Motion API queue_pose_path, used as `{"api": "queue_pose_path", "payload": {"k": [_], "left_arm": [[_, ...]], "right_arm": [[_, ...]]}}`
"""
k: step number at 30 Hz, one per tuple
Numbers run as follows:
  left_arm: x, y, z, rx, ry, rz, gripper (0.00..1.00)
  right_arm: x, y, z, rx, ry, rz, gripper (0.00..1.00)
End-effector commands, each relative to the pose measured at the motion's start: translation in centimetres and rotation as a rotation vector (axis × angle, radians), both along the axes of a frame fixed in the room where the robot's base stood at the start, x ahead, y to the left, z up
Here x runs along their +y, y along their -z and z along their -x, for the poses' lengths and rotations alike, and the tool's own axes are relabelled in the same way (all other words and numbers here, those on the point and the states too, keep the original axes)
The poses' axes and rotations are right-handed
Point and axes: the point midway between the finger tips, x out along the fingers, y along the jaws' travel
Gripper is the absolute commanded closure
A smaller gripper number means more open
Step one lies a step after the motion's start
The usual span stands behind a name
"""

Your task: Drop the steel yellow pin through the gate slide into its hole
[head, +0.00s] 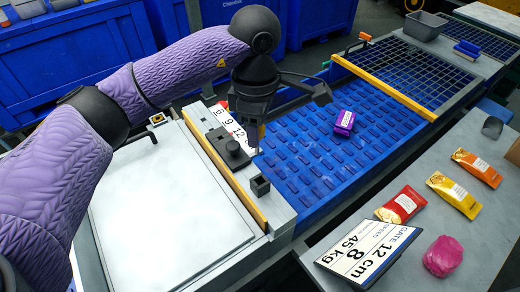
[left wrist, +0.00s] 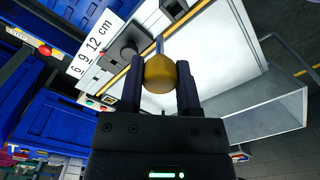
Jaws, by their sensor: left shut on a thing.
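My left gripper (head: 254,140) points down above the grey gate slide (head: 222,150), beside its black knob (head: 234,153). In the left wrist view the left gripper (left wrist: 160,88) is shut on the yellow ball head of the pin (left wrist: 159,74). A short stretch of steel shaft shows beyond the ball, pointing toward the slide. In the head view the pin is mostly hidden by the gripper. A white scale marked 6, 9, 12 (head: 225,118) lies along the slide; it also shows in the left wrist view (left wrist: 97,43). I cannot make out the hole. My right gripper is not in view.
A small black square block (head: 260,186) stands on the near end of the rail. A purple packet (head: 344,121) lies on the blue conveyor (head: 310,165). The white plate (head: 165,215) is clear.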

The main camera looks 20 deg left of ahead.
Motion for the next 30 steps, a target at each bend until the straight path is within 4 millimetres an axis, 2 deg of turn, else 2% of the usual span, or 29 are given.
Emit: {"api": "queue_pose_path", "payload": {"k": [3, 6, 9, 12, 16, 27, 30], "left_arm": [[2.9, 0.5, -3.3, 0.005, -0.012, 0.003, 1.0], [6.2, 0.9, -5.9, 0.003, -0.011, 0.004, 1.0], [9.3, 1.1, -7.5, -0.004, -0.01, 0.002, 1.0], [11.4, 1.2, -8.2, -0.007, -0.005, -0.001, 1.0], [12.2, 1.3, -8.5, -0.01, 0.0, -0.002, 1.0], [12.2, 1.0, -8.4, -0.008, 0.0, -0.003, 1.0], [12.2, 2.1, -8.4, -0.007, 0.0, -0.003, 1.0]], "right_arm": [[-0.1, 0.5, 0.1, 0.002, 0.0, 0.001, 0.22], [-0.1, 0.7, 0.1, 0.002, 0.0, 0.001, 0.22], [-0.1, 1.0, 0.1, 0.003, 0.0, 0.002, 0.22], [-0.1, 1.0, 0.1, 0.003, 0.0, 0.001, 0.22], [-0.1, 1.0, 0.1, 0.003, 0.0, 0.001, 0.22], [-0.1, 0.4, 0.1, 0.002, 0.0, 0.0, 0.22], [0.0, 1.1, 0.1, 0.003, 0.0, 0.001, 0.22]]}}
